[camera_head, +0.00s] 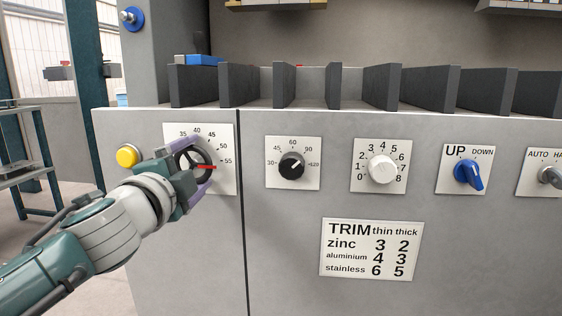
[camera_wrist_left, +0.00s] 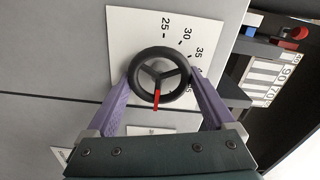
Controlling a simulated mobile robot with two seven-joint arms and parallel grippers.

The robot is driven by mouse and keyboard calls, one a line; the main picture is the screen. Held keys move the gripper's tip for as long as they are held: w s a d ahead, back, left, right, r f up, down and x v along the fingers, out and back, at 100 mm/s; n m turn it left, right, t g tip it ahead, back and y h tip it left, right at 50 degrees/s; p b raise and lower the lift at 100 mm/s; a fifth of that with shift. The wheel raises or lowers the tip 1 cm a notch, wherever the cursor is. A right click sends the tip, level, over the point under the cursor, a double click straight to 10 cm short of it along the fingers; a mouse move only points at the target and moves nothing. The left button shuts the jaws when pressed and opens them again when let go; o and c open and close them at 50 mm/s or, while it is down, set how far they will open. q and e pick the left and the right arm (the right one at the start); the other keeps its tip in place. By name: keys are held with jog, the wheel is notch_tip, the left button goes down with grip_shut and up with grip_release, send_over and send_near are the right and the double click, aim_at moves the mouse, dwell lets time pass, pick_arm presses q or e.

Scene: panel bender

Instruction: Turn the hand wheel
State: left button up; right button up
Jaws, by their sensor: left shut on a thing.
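The hand wheel (camera_head: 206,173) is black with a red pointer, on a white dial plate (camera_head: 227,184) at the left of the grey machine front. In the head view the red pointer points right, just below the 55 mark. In the left wrist view the wheel (camera_wrist_left: 160,54) shows three spokes and its red pointer toward the gripper's palm. My left gripper (camera_head: 192,168) is shut on the wheel, with one purple finger on each side of the rim. It also shows in the left wrist view (camera_wrist_left: 160,82). The gripper hides the wheel's left part. My right gripper is not in view.
A yellow button (camera_head: 127,156) sits just left of the dial plate. To the right are a black knob (camera_head: 291,166), a white knob (camera_head: 382,169) and a blue UP/DOWN switch (camera_head: 469,174). A TRIM table plate (camera_head: 370,250) is below. Dark upright plates (camera_head: 240,85) line the machine top.

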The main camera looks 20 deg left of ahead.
pick_arm(q)
jog(key=o, duration=1.1)
jog(key=p+v, duration=0.1)
jog(key=v, duration=0.9)
jog(key=shift+p, duration=0.3)
jog(key=shift+a, duration=0.1)
